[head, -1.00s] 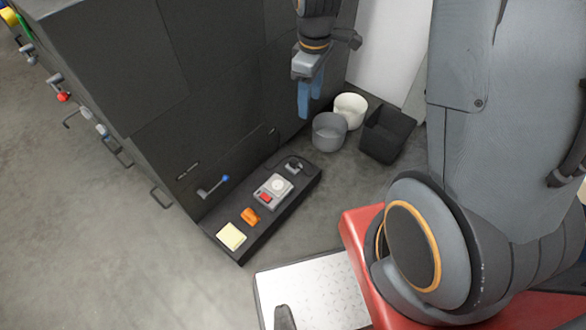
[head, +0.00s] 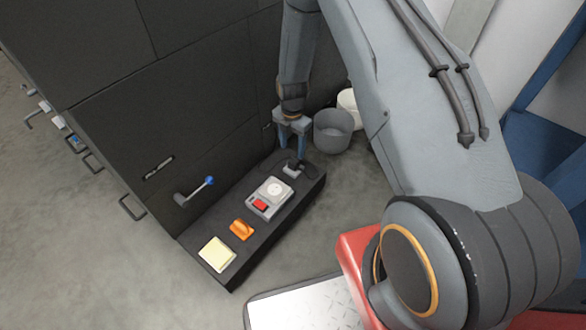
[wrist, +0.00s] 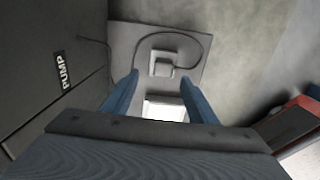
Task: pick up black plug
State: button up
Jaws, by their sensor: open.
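The black plug (head: 293,169) sits at the far end of a dark low shelf, with a thin cable looping beside it. In the wrist view the plug (wrist: 164,68) looks like a small grey block, just beyond the fingertips and roughly between them in line. My gripper (head: 285,152) is open, pointing down just above the plug; in the head view a finger overlaps its surroundings. In the wrist view both blue fingers of the gripper (wrist: 158,82) are apart with nothing held between them.
On the shelf (head: 216,279) stand a grey device (head: 282,203) with a red button, an orange item (head: 241,230) and a yellow pad (head: 217,254). A dark cabinet (head: 120,110) with a blue-knobbed lever (head: 196,190) rises behind. A grey bucket (head: 333,132) stands at right.

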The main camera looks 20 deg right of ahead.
aim_at(294, 161)
notch_tip(294, 161, down, 3)
jog(key=shift+r+b, duration=0.1)
jog(key=shift+b, duration=0.3)
jog(key=f+b, duration=0.1)
jog(key=f, duration=0.2)
jog(key=f+b, duration=0.1)
jog(key=f, duration=0.1)
jog(key=shift+s+d+f+b, duration=0.15)
jog(key=shift+s+d+b, duration=0.05)
jog(key=shift+s+b, duration=0.1)
jog(key=shift+c, duration=0.5)
jog(key=c, duration=0.7)
